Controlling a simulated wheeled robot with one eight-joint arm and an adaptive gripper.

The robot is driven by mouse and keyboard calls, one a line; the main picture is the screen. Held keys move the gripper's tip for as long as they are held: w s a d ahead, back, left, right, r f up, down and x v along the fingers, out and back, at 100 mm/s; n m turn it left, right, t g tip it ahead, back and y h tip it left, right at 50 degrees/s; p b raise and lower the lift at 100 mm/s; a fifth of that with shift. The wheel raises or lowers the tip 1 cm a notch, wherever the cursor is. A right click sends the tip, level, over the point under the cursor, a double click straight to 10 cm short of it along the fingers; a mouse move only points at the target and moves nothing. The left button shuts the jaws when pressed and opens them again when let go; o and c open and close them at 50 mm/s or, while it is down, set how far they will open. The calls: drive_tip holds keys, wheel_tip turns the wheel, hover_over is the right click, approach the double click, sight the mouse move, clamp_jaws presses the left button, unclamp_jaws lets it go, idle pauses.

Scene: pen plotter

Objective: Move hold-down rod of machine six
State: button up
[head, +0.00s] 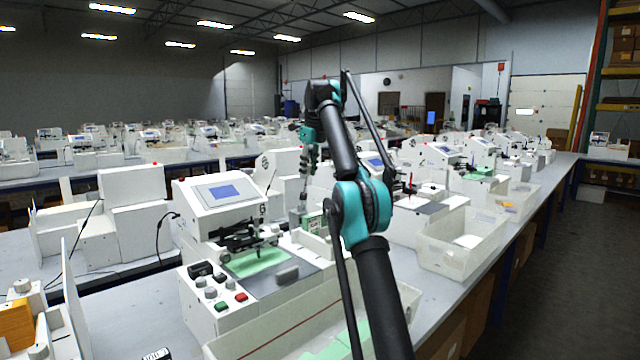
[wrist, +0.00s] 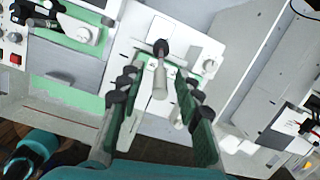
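A white plotter machine (head: 222,208) with a blue screen stands at the front of the table in the head view. A small dark mark on its side looks like a 6. A black pen carriage (head: 240,238) sits over its green sheet (head: 256,262). My gripper (head: 304,200) points down behind and to the right of this machine. In the wrist view my gripper (wrist: 157,82) is open. A short pale rod with a dark knob (wrist: 160,76) shows between its fingers, with gaps on both sides. I cannot tell for sure whether it is the hold-down rod.
A clear bin (head: 462,242) stands to the right on the table. Buttons and knobs (head: 222,290) are on the front panel. More machines (head: 440,160) line the table behind. The aisle floor (head: 560,270) on the right is free.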

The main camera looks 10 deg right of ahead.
drive_tip(key=shift+s+d, duration=0.15)
drive_tip(key=shift+s+d+f+t+y, duration=1.6)
drive_tip(key=shift+s+f+t+y, duration=0.65)
drive_tip(key=shift+f+t, duration=1.4)
drive_tip(key=shift+s+d+f+t+y, duration=1.6)
drive_tip(key=shift+s+f+t+y, duration=0.9)
drive_tip(key=shift+f, duration=1.95)
drive_tip(key=v, duration=1.3)
drive_tip(key=shift+s+d+f+t, duration=0.15)
drive_tip(key=shift+s+f+t, duration=0.05)
drive_tip(key=shift+s+t, duration=0.15)
